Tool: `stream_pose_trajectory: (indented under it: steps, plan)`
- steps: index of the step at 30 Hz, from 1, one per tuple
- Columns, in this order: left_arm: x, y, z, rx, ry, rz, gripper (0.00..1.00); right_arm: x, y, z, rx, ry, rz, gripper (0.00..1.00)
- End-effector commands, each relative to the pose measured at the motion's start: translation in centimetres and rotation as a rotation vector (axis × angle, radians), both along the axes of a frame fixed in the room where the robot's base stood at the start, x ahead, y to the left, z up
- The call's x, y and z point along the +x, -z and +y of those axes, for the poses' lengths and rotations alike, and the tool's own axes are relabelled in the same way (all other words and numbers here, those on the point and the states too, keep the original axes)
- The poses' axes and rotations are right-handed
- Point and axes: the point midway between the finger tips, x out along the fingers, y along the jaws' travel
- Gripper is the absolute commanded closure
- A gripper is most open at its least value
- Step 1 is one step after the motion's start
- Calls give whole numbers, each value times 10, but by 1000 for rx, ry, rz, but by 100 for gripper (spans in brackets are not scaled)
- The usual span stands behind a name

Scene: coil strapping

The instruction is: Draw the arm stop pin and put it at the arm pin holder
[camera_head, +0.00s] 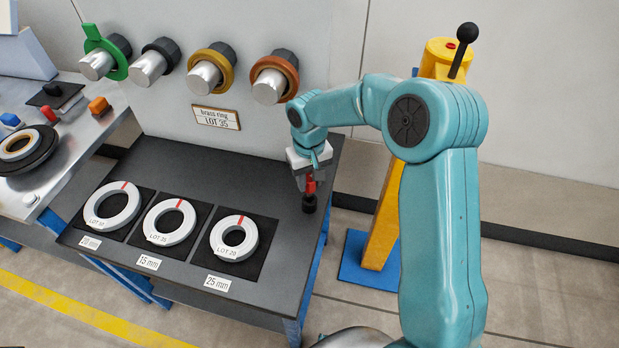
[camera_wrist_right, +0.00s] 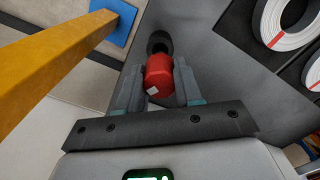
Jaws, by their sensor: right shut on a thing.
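My right gripper (camera_head: 310,181) is shut on a red pin, the arm stop pin by its look, above the right end of the dark bench. In the right wrist view the red pin head (camera_wrist_right: 158,74) sits between the two fingers. A short black round holder (camera_head: 309,204) stands on the bench just below the pin; it also shows in the right wrist view (camera_wrist_right: 159,42), partly hidden by the pin. I cannot tell whether the pin's lower end is inside it. My left gripper is not in view.
The dark bench (camera_head: 185,168) carries several white rings on black pads, left of the gripper. A yellow post (camera_head: 385,215) with a black-knobbed lever (camera_head: 463,52) stands to the right on a blue base. Several coloured rings on spindles line the grey panel behind.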

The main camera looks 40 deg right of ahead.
Motion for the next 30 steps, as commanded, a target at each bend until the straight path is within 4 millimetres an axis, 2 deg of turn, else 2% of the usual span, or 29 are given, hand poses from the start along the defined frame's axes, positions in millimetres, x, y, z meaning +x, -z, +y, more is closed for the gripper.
stream_pose_trajectory:
  steps: [8,30]
  plan:
    - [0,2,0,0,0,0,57,0,2,0,0,0,0,100]
    - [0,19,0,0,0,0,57,0,25,0,0,0,0,100]
